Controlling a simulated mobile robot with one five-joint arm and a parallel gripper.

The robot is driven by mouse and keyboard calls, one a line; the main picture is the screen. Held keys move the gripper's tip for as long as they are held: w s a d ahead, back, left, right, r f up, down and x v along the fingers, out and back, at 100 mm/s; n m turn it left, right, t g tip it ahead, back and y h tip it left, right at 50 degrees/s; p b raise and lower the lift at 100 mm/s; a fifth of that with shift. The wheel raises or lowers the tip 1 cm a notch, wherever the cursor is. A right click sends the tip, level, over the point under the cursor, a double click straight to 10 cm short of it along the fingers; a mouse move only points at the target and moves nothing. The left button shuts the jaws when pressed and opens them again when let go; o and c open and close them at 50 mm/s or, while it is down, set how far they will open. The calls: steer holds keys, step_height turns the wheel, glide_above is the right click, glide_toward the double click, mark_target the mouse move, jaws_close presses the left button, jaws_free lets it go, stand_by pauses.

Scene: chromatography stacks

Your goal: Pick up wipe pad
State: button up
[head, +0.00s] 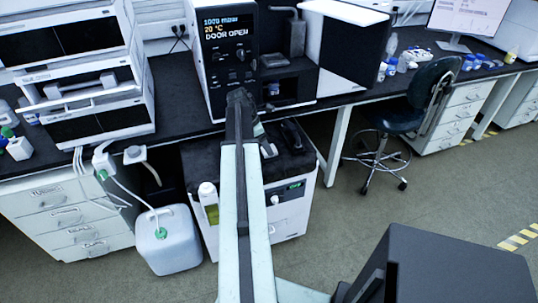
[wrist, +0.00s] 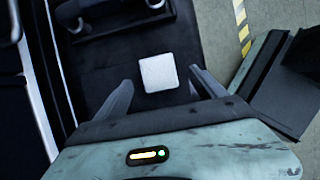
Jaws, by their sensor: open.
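The wipe pad (wrist: 158,73) is a small white square lying flat on a dark surface (wrist: 105,75) in the wrist view. My gripper (wrist: 161,77) is open, with one grey finger to the left of the pad and one to the right. In the picture the pad lies between the fingertips, with a gap on each side; I cannot tell the height of the fingers above it. In the head view my arm reaches toward the bench front below the instrument and I cannot make out the pad there.
In the head view, an instrument (head: 231,55) reading "DOOR OPEN" stands on the black bench. A white low unit (head: 300,205) stands below, with a white jug (head: 168,240) to its left. A stool (head: 410,100) stands right. Open floor (head: 350,220) lies in front.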

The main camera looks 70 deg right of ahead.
steer(key=b+x, duration=0.2)
steer(key=x, duration=0.1)
steer(key=shift+d+f, duration=0.1)
steer(key=shift+f, duration=0.2)
steer(key=shift+r, duration=0.15)
steer(key=shift+c, duration=0.3)
